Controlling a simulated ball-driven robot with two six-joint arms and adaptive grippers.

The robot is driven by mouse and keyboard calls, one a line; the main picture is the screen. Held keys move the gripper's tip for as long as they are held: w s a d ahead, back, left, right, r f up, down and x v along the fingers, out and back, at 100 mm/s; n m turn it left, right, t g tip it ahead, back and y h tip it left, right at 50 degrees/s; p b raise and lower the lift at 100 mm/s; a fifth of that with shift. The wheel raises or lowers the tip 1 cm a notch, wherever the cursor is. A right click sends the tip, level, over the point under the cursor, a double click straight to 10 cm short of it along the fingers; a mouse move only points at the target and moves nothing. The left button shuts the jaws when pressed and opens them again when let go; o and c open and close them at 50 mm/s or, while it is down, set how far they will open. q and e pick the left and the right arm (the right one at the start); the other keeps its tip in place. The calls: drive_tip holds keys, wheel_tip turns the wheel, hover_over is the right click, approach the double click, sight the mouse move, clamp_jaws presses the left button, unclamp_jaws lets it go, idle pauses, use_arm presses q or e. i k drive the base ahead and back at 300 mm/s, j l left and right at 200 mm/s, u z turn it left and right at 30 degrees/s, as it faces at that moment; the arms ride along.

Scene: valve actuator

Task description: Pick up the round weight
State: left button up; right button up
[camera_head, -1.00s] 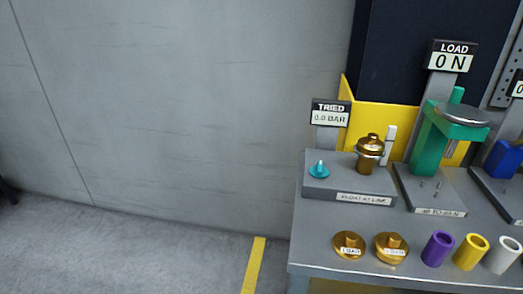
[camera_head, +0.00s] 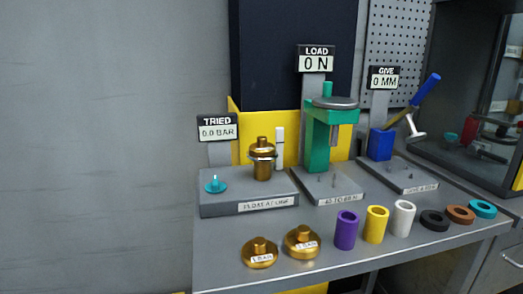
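Two round brass weights with knobs on top sit side by side near the front left edge of the table. The left round weight (camera_head: 260,253) is a flatter disc, and its white label seems to read "1 BAR". The right round weight (camera_head: 302,242) looks taller, and its label is too small to read surely. A similar brass piece (camera_head: 263,160) stands upright on the grey block under the "TRIED 0.0 BAR" sign (camera_head: 217,127). Neither of my grippers shows in this view.
On the grey table (camera_head: 345,268), purple (camera_head: 346,230), yellow (camera_head: 377,224) and white (camera_head: 403,218) cylinders stand right of the weights, then several rings (camera_head: 434,220). A green press (camera_head: 330,130) and a blue-handled device (camera_head: 382,143) stand behind. Bare table lies before the weights.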

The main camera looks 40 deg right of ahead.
sight(262, 149)
drive_tip(key=z, duration=1.1)
